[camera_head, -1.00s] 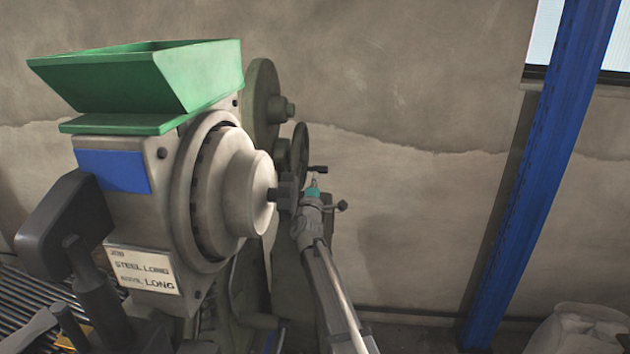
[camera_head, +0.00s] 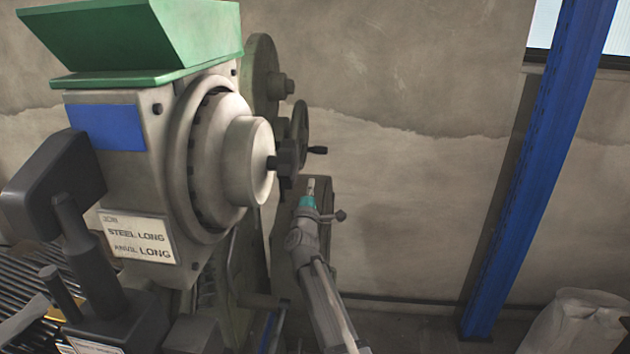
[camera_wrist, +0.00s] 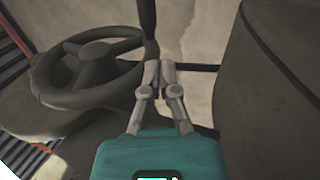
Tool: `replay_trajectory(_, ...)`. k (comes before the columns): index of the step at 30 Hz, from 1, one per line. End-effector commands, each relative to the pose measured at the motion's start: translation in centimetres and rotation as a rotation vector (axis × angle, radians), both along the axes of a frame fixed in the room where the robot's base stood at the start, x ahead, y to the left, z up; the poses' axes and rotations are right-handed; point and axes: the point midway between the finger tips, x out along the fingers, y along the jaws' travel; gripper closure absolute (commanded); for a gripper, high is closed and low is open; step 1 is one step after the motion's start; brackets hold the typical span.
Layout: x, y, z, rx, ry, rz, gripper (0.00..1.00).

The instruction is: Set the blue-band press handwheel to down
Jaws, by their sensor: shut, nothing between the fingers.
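The press with the blue band (camera_head: 106,127) stands at the left under a green hopper. Its handwheel (camera_head: 301,122) shows nearly edge-on behind the pale round housing, with a dark handle (camera_head: 318,150) sticking out to the right. In the wrist view the spoked handwheel (camera_wrist: 92,88) lies at the left, and a dark upright handle (camera_wrist: 148,18) stands beyond its right rim. My gripper (camera_head: 311,182) is shut and empty, just below the handle in the head view. In the wrist view my gripper (camera_wrist: 160,66) is right of the rim; contact cannot be told.
A large dark body (camera_wrist: 265,85) fills the right of the wrist view, close to my fingers. The pale housing (camera_head: 250,160) stands left of my arm in the head view.

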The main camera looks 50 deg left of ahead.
Motion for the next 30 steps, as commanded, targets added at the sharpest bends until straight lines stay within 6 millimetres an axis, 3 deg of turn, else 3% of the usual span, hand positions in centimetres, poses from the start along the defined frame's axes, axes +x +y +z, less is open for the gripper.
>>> replay_trajectory(3, -1.2, -1.4, -1.3, 0.0, 0.0, 0.0, 1.0)
replay_trajectory(10, -2.4, -2.7, -2.2, 0.001, 0.001, -0.002, 1.0)
replay_trajectory(30, -2.6, -2.9, -2.3, 0.0, 0.0, -0.003, 1.0)
